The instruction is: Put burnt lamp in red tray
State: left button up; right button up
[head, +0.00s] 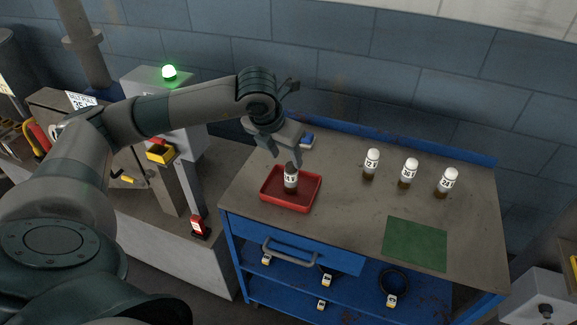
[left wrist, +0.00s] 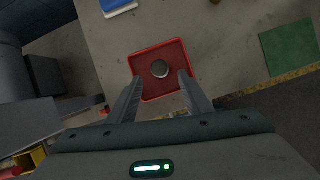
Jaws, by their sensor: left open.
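The red tray (head: 306,205) sits on the left part of the workbench top. The burnt lamp (head: 291,180), a small cylinder with a dark top and a white label, stands upright in the tray. My left gripper (head: 289,158) is just above the lamp with its fingers apart. In the left wrist view, the lamp (left wrist: 160,69) shows from above inside the red tray (left wrist: 150,55). The open fingers of my left gripper (left wrist: 158,88) reach over the tray's near side and do not close on the lamp. My right gripper is in neither view.
Three white-topped lamps stand on the bench: left (head: 371,164), middle (head: 408,173) and right (head: 446,182). A green mat (head: 415,244) lies at the front right. A blue object (head: 306,139) lies behind the tray. A grey machine with a lit green light (head: 169,72) stands to the left.

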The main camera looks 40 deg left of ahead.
pick_arm(q)
jog(key=shift+b+v, duration=0.3)
jog(key=shift+v, duration=1.45)
